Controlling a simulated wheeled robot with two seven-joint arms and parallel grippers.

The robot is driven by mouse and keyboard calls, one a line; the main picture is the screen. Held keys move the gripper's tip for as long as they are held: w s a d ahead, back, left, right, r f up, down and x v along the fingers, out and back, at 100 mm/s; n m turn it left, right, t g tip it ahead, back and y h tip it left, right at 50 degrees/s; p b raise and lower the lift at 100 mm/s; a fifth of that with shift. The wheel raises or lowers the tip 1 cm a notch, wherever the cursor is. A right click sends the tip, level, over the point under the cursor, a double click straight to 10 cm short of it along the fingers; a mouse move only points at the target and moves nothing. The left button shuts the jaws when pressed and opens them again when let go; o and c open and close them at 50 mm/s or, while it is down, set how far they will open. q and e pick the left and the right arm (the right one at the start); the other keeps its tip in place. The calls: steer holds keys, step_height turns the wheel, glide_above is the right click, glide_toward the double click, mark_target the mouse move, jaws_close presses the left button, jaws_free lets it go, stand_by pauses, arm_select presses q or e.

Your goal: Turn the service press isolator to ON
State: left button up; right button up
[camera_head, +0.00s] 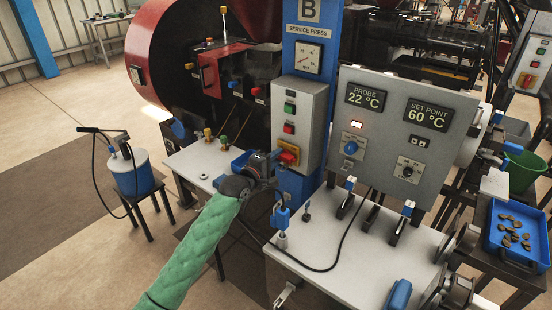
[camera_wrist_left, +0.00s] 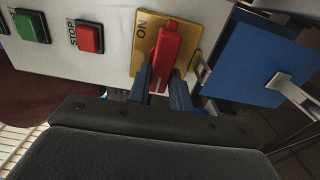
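The service press isolator is a red rotary handle on a yellow plate (camera_head: 289,152), low on the grey control box (camera_head: 300,105) of the blue press column. In the left wrist view the red handle (camera_wrist_left: 166,50) lies crosswise to the panel's upright direction. The word ON stands on the plate (camera_wrist_left: 143,38) at its upper edge. My left gripper (camera_head: 272,160) is at the isolator. In the wrist view its two fingers (camera_wrist_left: 165,88) sit on either side of the handle's near end and appear closed on it. My right gripper is not seen.
Green (camera_head: 290,108) and red (camera_head: 289,127) push buttons sit just above the isolator. A grey temperature panel (camera_head: 400,135) stands to the right, above a pale bench (camera_head: 345,260) with levers and a cable. A blue tray (camera_head: 497,240) is at far right.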

arm_select(q)
jaws_close()
